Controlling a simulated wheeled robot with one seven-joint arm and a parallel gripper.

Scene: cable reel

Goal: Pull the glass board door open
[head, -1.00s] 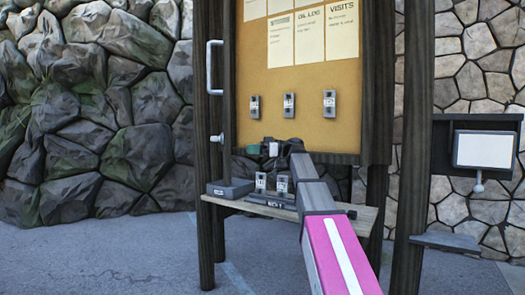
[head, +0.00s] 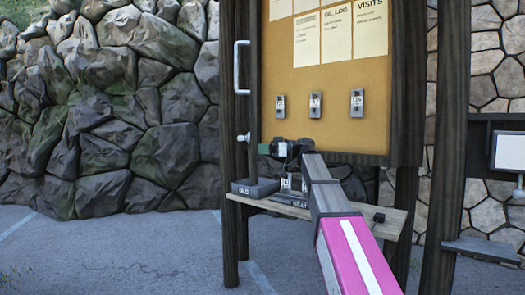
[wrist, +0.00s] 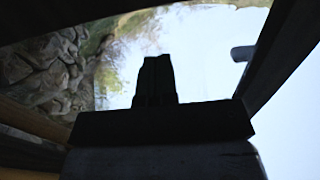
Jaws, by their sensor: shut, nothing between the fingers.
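The board (head: 330,125) is an upright tan panel in a dark wooden frame. Its glass is hard to make out, and the door appears closed. A pale vertical bar handle (head: 237,68) is at the board's left edge, with a small pale knob (head: 243,138) below it. My gripper (head: 285,148) is low in front of the board, right of the knob and below the handle, touching neither as far as I can tell. In the wrist view its fingers (wrist: 157,80) are together and empty.
A wooden shelf (head: 395,217) under the board carries a dark grey block (head: 254,188) and small items partly hidden by my arm. Wooden posts (head: 229,240) stand at both sides. A small ledge (head: 485,249) is at right. A rock wall (head: 110,110) stands behind open paving.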

